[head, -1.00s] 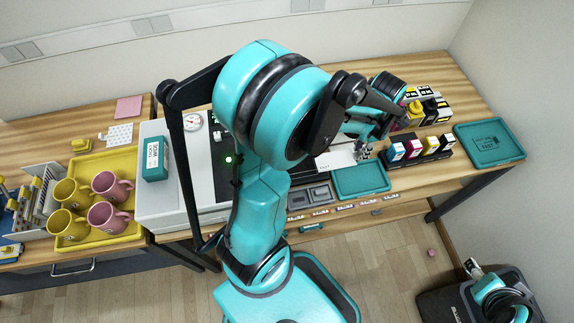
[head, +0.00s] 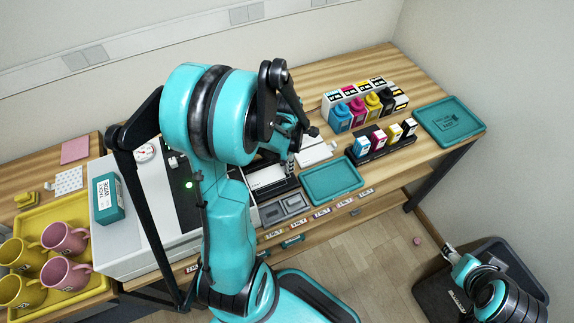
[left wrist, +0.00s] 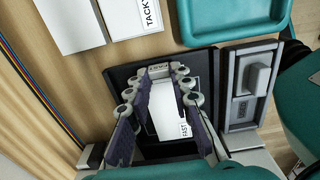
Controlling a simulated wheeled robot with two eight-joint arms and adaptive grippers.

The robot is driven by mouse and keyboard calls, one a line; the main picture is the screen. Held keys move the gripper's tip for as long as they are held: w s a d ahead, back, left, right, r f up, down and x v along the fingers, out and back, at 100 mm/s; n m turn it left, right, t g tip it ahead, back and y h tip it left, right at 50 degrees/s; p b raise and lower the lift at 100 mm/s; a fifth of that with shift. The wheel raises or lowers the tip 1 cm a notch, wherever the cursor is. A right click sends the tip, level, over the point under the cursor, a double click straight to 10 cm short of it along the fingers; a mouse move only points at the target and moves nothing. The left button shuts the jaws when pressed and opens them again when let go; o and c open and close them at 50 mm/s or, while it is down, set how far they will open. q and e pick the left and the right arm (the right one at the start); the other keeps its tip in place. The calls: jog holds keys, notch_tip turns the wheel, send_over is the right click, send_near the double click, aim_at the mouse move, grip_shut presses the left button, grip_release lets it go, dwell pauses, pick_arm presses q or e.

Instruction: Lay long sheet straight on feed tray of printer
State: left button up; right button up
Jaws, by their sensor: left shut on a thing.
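The long white sheet (left wrist: 165,121) with a "FAST" mark lies between my left gripper's fingers in the left wrist view. Part of it is hidden by the fingers. It also shows in the head view (head: 268,178) at the printer's right end. My left gripper (left wrist: 158,88) is shut on the sheet, low over the dark feed tray (left wrist: 122,73). In the head view my left gripper (head: 292,160) is partly hidden by its own arm. The printer (head: 140,215) is a light grey box with a black top, largely behind my arm. My right gripper (head: 450,252) is small at the lower right.
A teal tray (head: 306,190) stands right of the feed tray. White sheets (head: 315,152) lie behind it, one marked "TACKY" (left wrist: 133,18). Ink bottles (head: 357,108), cartridges (head: 378,143) and another teal tray (head: 424,120) are farther right. Mugs fill a yellow tray (head: 90,285) at left.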

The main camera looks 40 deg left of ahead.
pick_arm(q)
jog(key=shift+f, duration=0.15)
jog(key=shift+f, duration=0.1)
jog(key=o, duration=0.7)
jog(key=shift+f, duration=0.1)
notch_tip(320, 180, up, 12)
jog(key=p, duration=0.5)
jog(key=s+d+r+m+t, duration=0.2)
jog(key=d+m, duration=0.6)
jog(key=m, duration=0.7)
jog(key=s+d+r+m+t, duration=0.2)
jog(key=d+r+m+t, duration=0.3)
jog(key=m, duration=1)
notch_tip(320, 180, up, 2)
jog(key=d, duration=0.2)
jog(key=shift+s+d+m, duration=0.25)
jog(key=shift+d+m, duration=0.05)
jog(key=shift+d, duration=0.05)
